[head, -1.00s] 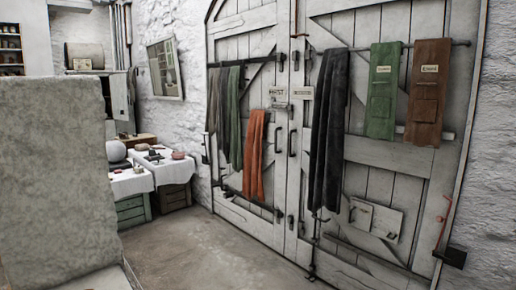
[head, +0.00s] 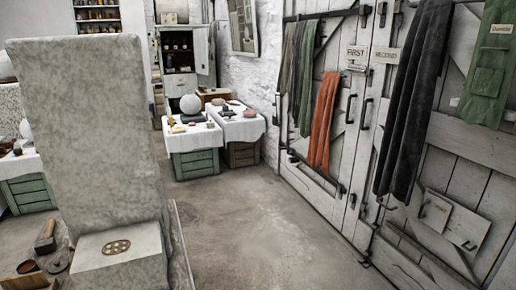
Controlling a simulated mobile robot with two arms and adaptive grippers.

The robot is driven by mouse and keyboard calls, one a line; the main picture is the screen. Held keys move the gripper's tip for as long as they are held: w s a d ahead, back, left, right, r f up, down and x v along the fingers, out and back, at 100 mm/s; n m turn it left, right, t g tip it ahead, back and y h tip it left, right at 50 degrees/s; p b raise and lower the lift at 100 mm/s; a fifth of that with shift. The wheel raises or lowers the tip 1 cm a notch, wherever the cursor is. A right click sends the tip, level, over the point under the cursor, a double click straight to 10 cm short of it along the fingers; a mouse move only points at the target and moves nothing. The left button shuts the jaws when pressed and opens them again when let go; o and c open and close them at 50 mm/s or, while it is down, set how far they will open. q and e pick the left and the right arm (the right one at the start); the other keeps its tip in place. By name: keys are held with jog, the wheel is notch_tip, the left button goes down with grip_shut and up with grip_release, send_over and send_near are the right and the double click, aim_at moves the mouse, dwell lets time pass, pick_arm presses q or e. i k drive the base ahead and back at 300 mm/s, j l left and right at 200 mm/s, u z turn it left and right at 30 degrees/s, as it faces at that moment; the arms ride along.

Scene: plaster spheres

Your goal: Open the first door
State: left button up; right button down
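A white plank double door (head: 343,150) stands on the right in the head view, with both leaves shut. The left leaf carries a sign (head: 357,52) that reads FIRST. A dark vertical pull handle (head: 350,109) is on this leaf near the middle seam. The right leaf has a similar handle (head: 364,114) and a smaller sign (head: 386,57) whose text is hard to read. An orange cloth (head: 323,122) hangs on the left leaf, and a dark cloth (head: 415,100) hangs on the right leaf. Neither of my grippers is in view.
A tall rough stone block (head: 85,140) stands close on the left. The concrete floor (head: 255,230) before the doors is clear.

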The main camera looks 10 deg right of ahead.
aim_at(321, 105)
jog(key=i+l+z, duration=0.15)
jog(key=i+l, duration=0.45)
jog(key=i+l+z, duration=0.1)
jog(key=i+l, duration=0.45)
jog(key=i+l+z, duration=0.15)
jog(key=i+l, duration=0.35)
jog(key=i, duration=0.2)
